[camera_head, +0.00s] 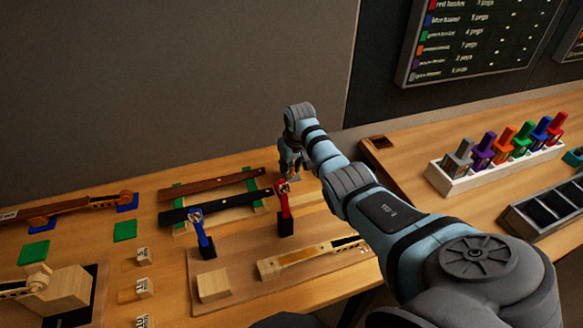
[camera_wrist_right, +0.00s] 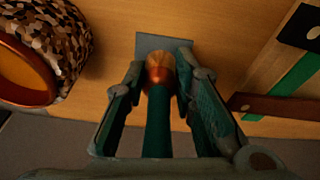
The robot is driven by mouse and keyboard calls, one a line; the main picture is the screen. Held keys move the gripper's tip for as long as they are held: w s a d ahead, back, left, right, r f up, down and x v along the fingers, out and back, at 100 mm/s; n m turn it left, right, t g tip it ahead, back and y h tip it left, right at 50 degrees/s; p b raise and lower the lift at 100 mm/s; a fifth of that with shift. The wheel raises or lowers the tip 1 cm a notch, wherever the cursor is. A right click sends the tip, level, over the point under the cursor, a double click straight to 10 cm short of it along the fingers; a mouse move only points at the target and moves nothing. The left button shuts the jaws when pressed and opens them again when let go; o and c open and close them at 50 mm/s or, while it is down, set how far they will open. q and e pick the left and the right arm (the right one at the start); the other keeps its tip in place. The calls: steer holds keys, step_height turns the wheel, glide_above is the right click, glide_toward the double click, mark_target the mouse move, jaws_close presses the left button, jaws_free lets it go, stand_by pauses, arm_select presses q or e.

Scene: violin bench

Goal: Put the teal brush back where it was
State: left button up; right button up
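The teal brush (camera_wrist_right: 158,125) stands between the fingers of my right gripper (camera_wrist_right: 160,72) in the right wrist view. Its dark teal handle points toward the camera, and its copper ferrule (camera_wrist_right: 160,68) sits between the fingertips. The fingers look closed on it from both sides. Its far end is over a small grey square (camera_wrist_right: 165,43); I cannot tell whether it touches. In the head view my right gripper (camera_head: 291,165) is low over the bench, beyond the red clamp, and hides the brush. My left gripper is not in view.
A red clamp (camera_head: 284,198) and a blue clamp (camera_head: 202,235) stand nearby, with dark fingerboards (camera_head: 215,182) to the left. A patterned, copper-rimmed pot (camera_wrist_right: 75,45) is close in the wrist view. A white rack (camera_head: 495,170) of coloured-handled tools stands at right.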

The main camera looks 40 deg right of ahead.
steer(key=o, duration=0.4)
steer(key=shift+c, duration=0.2)
steer(key=shift+r, duration=0.1)
steer(key=shift+r, duration=0.4)
steer(key=p+v, duration=0.3)
steer(key=v, duration=0.8)
steer(key=shift+s+r, duration=0.15)
steer(key=shift+s, duration=0.1)
